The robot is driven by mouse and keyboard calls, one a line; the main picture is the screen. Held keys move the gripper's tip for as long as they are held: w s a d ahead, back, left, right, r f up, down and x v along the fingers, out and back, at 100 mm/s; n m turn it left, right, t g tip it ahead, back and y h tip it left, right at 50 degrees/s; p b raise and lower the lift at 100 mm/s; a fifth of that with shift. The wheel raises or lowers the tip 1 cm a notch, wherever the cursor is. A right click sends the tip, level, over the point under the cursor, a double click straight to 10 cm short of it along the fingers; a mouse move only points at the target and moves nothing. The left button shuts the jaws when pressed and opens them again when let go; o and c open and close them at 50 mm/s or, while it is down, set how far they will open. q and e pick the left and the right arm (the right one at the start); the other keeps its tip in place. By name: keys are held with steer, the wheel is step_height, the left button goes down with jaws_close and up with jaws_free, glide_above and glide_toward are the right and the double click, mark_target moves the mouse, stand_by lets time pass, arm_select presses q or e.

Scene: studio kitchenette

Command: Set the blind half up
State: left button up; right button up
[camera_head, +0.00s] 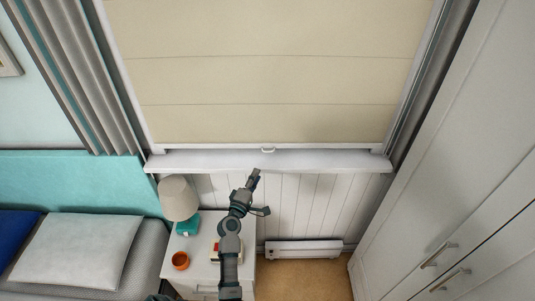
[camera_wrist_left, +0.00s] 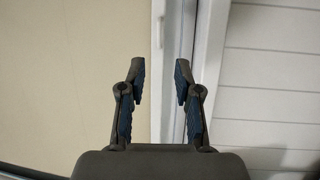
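The cream blind (camera_head: 265,80) hangs down over the window, its lower edge close above the white sill. A small white pull handle (camera_head: 267,149) sits at the middle of its lower edge. My left gripper (camera_head: 259,192) is open and empty, below the handle and sill in the head view and apart from the handle. In the left wrist view the open fingers (camera_wrist_left: 160,70) point towards the white sill edge, with the blind (camera_wrist_left: 70,70) on the left. My right gripper is in neither view.
The window sill (camera_head: 210,162) juts out under the blind. A bed stands left, a tall white cabinet (camera_head: 450,190) right.

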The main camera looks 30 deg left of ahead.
arm_select(q)
steer(key=w, duration=0.4)
steer(key=w+a+r, duration=0.1)
steer(key=w, duration=0.3)
steer(key=w+a, duration=0.1)
steer(key=w, duration=0.3)
steer(key=shift+r, duration=0.15)
jaws_close()
